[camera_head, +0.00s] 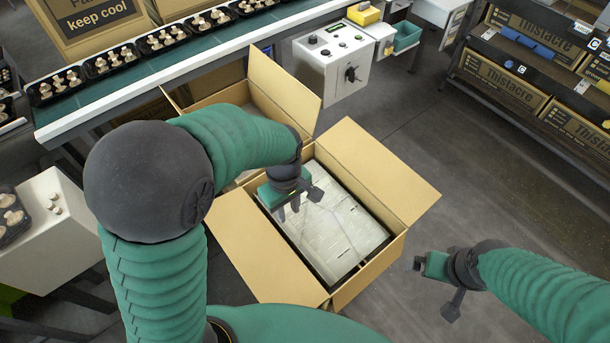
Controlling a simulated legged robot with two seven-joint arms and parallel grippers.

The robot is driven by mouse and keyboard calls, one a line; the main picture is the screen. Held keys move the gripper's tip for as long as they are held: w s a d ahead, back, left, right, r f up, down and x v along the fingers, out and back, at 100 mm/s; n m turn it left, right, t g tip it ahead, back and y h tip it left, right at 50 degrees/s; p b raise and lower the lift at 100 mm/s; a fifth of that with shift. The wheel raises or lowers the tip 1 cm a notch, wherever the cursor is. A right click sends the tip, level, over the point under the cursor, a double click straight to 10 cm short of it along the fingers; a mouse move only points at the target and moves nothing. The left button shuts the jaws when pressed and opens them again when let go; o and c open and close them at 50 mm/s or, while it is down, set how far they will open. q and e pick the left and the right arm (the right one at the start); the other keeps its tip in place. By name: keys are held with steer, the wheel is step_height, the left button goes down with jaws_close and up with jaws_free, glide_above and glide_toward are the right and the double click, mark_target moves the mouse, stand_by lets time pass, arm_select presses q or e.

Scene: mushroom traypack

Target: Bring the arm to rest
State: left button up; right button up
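My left arm, in a green ribbed sleeve, arches in from the left. Its gripper (289,205) hangs over the left part of an open cardboard box (238,243). I see no object in its fingers, but their opening is too small and dark to judge. Inside the box lies a flat pale, wrapped layer (325,235) with a dark edge. My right gripper (432,287) is at the lower right, over the grey floor and to the right of the box. It appears to hold nothing, and its finger opening is not clear.
A conveyor (215,60) with several mushroom trays runs across the back. A control box (333,62) stands at its edge. A shelf (470,75) of cartons is at the right. A white stand (45,250) is at the left. The floor between box and shelf is free.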

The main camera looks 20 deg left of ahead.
arm_select(q)
steer(key=s+a+m+t, duration=0.25)
steer(key=s+m, duration=0.25)
steer(key=m, duration=0.5)
step_height(320, 180, up, 15)
steer(key=m+p, duration=0.1)
steer(key=p, duration=1.3)
steer(key=shift+s+a+p, duration=0.25)
steer(key=shift+a+p, duration=0.15)
steer(key=shift+w, duration=0.1)
